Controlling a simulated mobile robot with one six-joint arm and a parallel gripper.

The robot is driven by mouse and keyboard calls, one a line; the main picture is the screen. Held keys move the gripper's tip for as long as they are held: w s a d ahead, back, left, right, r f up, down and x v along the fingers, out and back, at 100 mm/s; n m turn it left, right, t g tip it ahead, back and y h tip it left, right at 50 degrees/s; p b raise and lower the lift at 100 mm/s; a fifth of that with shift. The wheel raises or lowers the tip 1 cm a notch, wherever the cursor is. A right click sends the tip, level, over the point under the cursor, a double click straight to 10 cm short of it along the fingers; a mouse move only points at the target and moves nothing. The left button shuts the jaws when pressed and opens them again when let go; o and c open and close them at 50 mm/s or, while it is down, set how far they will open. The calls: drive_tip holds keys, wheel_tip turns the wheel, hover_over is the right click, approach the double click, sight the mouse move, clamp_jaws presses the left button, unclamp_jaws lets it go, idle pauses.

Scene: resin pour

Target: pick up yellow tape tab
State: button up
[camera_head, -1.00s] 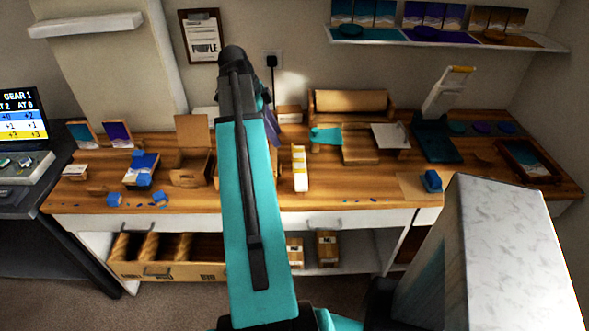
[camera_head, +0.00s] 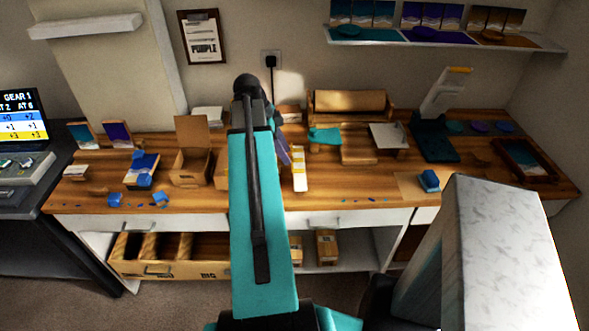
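A white upright piece with yellow bands (camera_head: 300,168) stands on the wooden bench, just right of my arm. I cannot tell whether one of its yellow bands is the tape tab. My teal arm reaches up the middle of the view and bends down at its dark far joint. My gripper is mostly hidden behind the arm, and its fingers cannot be made out. A purple piece (camera_head: 283,150) shows at the arm's right edge, close to the white and yellow piece. I cannot tell whether it is held.
An open cardboard box (camera_head: 190,165) and blue pieces (camera_head: 140,180) are on the left of the bench (camera_head: 340,193). A teal piece (camera_head: 325,136), a white sheet (camera_head: 388,136) and a dark green press (camera_head: 434,138) stand to the right. A pale block (camera_head: 500,250) fills the lower right.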

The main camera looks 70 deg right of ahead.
drive_tip(key=shift+f, duration=0.1)
drive_tip(key=shift+p+x, duration=1)
drive_tip(key=shift+x, duration=1.5)
drive_tip(key=c, duration=0.9)
